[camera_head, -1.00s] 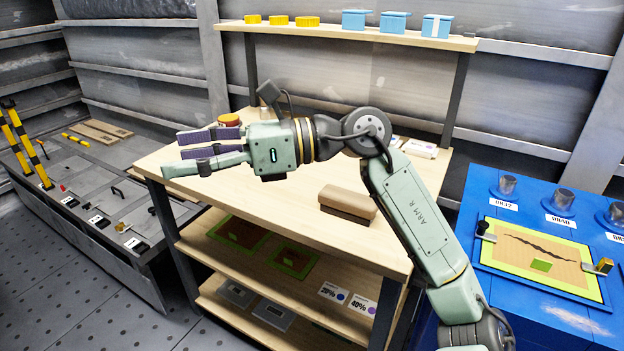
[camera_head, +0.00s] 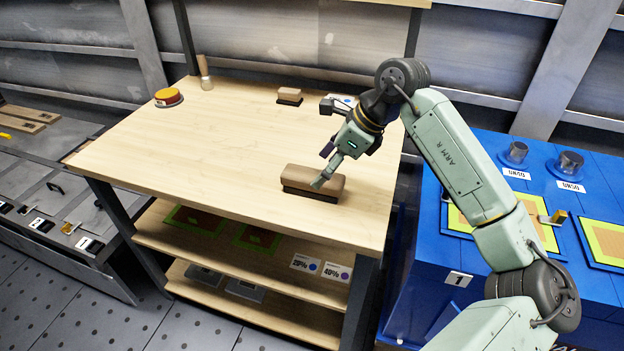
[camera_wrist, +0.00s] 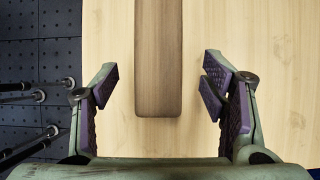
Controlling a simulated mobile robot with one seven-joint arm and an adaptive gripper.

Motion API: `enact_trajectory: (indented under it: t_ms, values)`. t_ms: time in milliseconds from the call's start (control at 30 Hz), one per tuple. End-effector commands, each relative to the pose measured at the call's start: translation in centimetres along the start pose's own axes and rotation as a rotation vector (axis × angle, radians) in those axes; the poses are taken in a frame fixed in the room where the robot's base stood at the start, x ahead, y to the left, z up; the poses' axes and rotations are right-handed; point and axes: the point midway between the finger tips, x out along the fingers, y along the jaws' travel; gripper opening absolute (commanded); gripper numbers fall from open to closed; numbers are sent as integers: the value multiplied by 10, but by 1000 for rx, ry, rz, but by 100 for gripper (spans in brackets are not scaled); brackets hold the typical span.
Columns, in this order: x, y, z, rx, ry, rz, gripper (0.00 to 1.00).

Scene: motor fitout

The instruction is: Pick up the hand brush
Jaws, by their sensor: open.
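The hand brush (camera_head: 305,182), a long brown wooden block over dark bristles, lies on the wooden tabletop near its front edge. My gripper (camera_head: 322,168) is just above its right part, pointing down, and one finger hides a little of it. In the wrist view the brush's wooden back (camera_wrist: 158,65) runs lengthwise between the two open, purple-padded fingers of my gripper (camera_wrist: 162,78). There is a gap on each side of it. The bristles are hidden there.
A smaller brush-like block (camera_head: 289,94), a red-orange round tin (camera_head: 168,97) and an upright wooden-handled item (camera_head: 204,73) stand at the tabletop's back. A blue bench (camera_head: 420,270) stands to the right. The tabletop left of the brush is clear.

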Motion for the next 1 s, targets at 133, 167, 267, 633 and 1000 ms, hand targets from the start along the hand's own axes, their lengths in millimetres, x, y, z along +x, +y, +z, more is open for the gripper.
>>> enact_trajectory:
  t_ms: [133,167,267,633,1000]
  values:
    - [15,3,4,-1,-2,5,67]
    - [19,3,5,0,-2,5,67]
    - [36,3,5,0,-3,4,67]
    - [52,2,3,-2,-1,-1,67]
    - [53,2,2,-2,-1,-1,67]
